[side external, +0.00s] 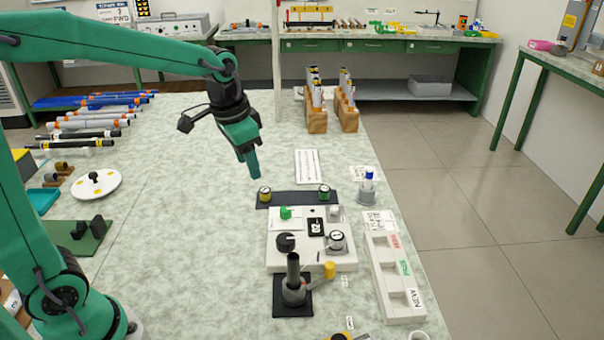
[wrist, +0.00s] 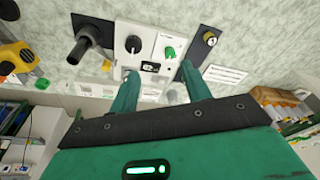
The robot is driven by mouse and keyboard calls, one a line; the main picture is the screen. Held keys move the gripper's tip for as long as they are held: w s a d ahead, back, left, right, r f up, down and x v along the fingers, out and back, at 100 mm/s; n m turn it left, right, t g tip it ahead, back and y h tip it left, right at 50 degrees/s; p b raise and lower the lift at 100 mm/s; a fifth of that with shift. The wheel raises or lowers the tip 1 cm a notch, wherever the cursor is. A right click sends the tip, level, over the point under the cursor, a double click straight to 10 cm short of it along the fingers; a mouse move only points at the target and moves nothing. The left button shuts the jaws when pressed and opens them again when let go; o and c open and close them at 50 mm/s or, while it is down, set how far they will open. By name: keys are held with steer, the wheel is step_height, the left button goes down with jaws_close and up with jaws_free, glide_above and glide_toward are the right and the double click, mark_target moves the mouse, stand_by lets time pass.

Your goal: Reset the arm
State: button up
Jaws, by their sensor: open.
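My gripper (side external: 254,172) hangs from my green arm above the pale table, behind and left of a white control box. In the wrist view its two green fingers (wrist: 160,88) are apart with nothing between them. The control box (side external: 312,262) has a green knob (side external: 286,212), a black dial (side external: 285,242) and a small dark display (side external: 316,227); in the wrist view the box (wrist: 150,45) shows beyond the fingers. A dark upright post (side external: 293,270) stands on a black plate in front of the box.
A dark strip (side external: 296,199) with two round-topped pieces lies behind the box. A white sorting tray (side external: 395,277) and a cup with a blue pen (side external: 367,187) stand at right. Wooden racks (side external: 316,117) stand at the back. Several rods (side external: 95,122) lie at left. The table between is clear.

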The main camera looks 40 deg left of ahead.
steer(key=s+r+n+t, duration=0.2)
steer(key=s+n+t, duration=0.1)
steer(key=s, duration=1.3)
steer(key=shift+r, duration=0.1)
stand_by(0.5)
